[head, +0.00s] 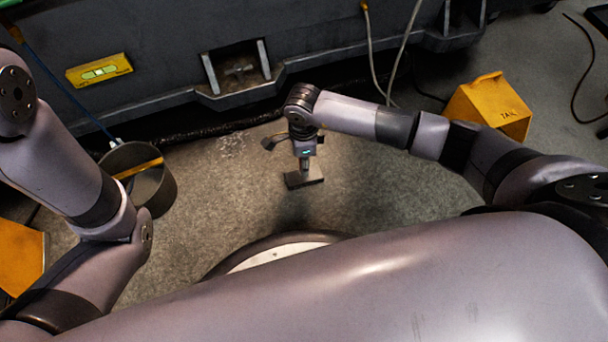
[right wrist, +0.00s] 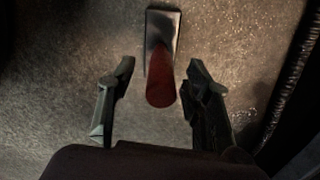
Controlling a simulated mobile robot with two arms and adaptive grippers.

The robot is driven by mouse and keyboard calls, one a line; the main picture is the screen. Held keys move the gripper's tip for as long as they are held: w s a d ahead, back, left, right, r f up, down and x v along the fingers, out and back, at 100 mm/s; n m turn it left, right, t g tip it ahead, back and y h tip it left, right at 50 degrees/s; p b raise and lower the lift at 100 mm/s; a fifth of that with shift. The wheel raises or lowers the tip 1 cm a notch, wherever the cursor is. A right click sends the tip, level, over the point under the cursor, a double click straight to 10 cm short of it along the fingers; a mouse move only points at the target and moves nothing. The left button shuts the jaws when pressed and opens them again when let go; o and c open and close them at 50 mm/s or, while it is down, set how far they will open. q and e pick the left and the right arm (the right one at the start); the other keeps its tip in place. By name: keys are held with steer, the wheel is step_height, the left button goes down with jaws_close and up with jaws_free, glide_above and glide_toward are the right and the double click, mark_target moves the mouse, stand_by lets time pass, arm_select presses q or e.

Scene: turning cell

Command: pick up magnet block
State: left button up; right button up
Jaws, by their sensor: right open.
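The magnet block (head: 305,181) is a dark grey flat block with an upright post, on the concrete floor below my right gripper. In the right wrist view the magnet block (right wrist: 164,30) is a dark rectangular plate, with a red rounded handle (right wrist: 161,88) pointing toward the camera. My right gripper (head: 304,148) is above it, and the gripper (right wrist: 160,80) is open in the wrist view. The red handle lies between its two fingers, with a gap visible on each side. My left gripper is not in view.
A round dark bin (head: 150,190) stands at left. A yellow box (head: 490,105) is at right, and another orange-yellow box (head: 20,255) at far left. The dark machine base (head: 200,40) spans the back. Cables (head: 385,70) hang there. Floor around the block is clear.

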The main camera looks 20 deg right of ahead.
mark_target(294, 180)
steer(key=shift+d+f+b, duration=0.1)
steer(key=shift+f+b, duration=1.2)
steer(key=shift+f, duration=0.65)
steer(key=shift+c, duration=0.5)
jaws_close()
steer(key=shift+w+r, duration=0.1)
